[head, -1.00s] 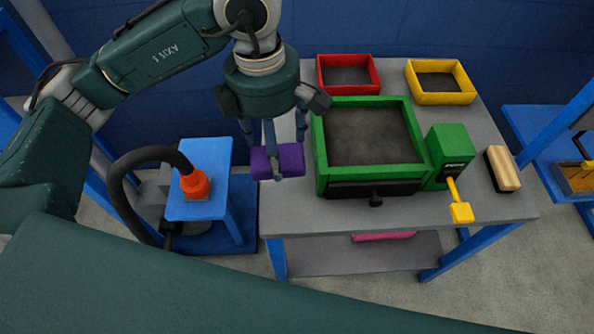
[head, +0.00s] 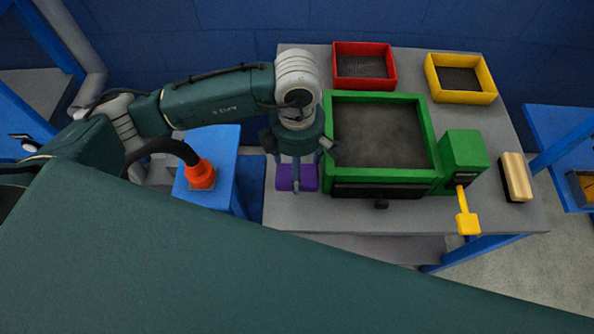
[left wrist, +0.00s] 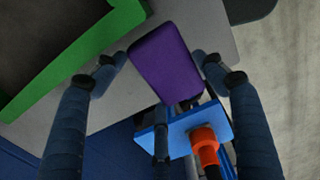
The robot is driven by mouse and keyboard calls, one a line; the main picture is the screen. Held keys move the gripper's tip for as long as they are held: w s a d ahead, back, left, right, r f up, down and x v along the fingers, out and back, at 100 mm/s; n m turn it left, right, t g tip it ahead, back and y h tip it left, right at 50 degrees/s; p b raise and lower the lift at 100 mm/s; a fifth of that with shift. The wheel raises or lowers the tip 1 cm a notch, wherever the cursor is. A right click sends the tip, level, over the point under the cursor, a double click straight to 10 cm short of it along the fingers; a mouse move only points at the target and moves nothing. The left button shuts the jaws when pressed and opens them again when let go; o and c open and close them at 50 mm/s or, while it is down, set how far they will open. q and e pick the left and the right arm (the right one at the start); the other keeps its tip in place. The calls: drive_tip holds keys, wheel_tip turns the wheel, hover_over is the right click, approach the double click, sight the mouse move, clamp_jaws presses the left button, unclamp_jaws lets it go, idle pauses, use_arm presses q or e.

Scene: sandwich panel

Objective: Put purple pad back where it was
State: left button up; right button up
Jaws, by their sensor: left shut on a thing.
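The purple pad (head: 285,179) is a small block at the left end of the grey table, just left of the green-framed box (head: 327,150). My left gripper (head: 296,168) is above it, fingers pointing down, shut on it. In the left wrist view the pad (left wrist: 168,62) sits between the fingers of my left gripper (left wrist: 162,78). I cannot tell whether its underside touches the table. My right gripper is not in view.
A red tray (head: 336,65) and a yellow tray (head: 434,82) stand at the back of the table. A green unit with a yellow lever (head: 467,222) and a brush (head: 517,178) are at right. A blue stand with an orange nozzle (head: 201,175) is at left.

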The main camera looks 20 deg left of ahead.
use_arm(q)
wheel_tip(320, 180, down, 4)
drive_tip(key=shift+f+p, duration=0.1)
drive_tip(key=shift+p, duration=0.3)
drive_tip(key=shift+f, duration=0.2)
drive_tip(key=o, duration=0.8)
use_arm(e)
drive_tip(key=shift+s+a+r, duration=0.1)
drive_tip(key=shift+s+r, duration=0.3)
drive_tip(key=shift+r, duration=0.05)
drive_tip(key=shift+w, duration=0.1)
use_arm(q)
drive_tip(key=shift+r, duration=0.45)
wheel_tip(320, 180, up, 11)
drive_tip(key=shift+r+b, duration=0.1)
drive_tip(key=shift+b, duration=0.95)
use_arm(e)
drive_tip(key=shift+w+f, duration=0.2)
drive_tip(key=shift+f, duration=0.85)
